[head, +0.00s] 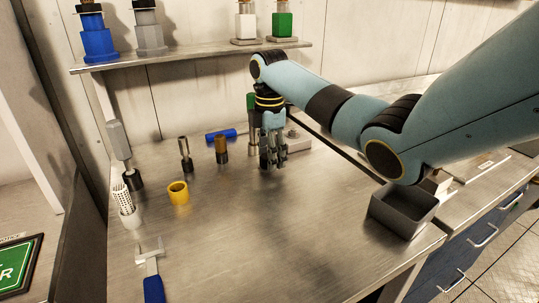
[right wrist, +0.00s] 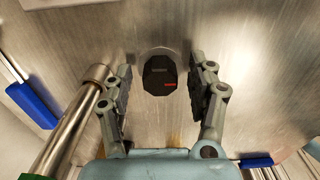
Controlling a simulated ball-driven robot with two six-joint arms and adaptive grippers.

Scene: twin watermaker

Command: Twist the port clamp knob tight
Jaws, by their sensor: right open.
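A black faceted knob (right wrist: 158,76) with a small red mark sits on a round base on the metal surface in the right wrist view. My right gripper (right wrist: 162,82) is open, with one finger on each side of the knob. Gaps show between the fingers and the knob, so I see no contact. In the head view my right gripper (head: 273,156) points down over the back middle of the bench, and I cannot make out the knob clearly there. My left gripper is not in view.
A green-topped metal cylinder (head: 252,130) stands close behind the gripper; its pipe (right wrist: 70,125) runs left of the fingers. A blue cylinder (head: 221,134), brown-topped piece (head: 221,147) and yellow ring (head: 178,192) are left. A grey bin (head: 403,211) stands right. The front middle is clear.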

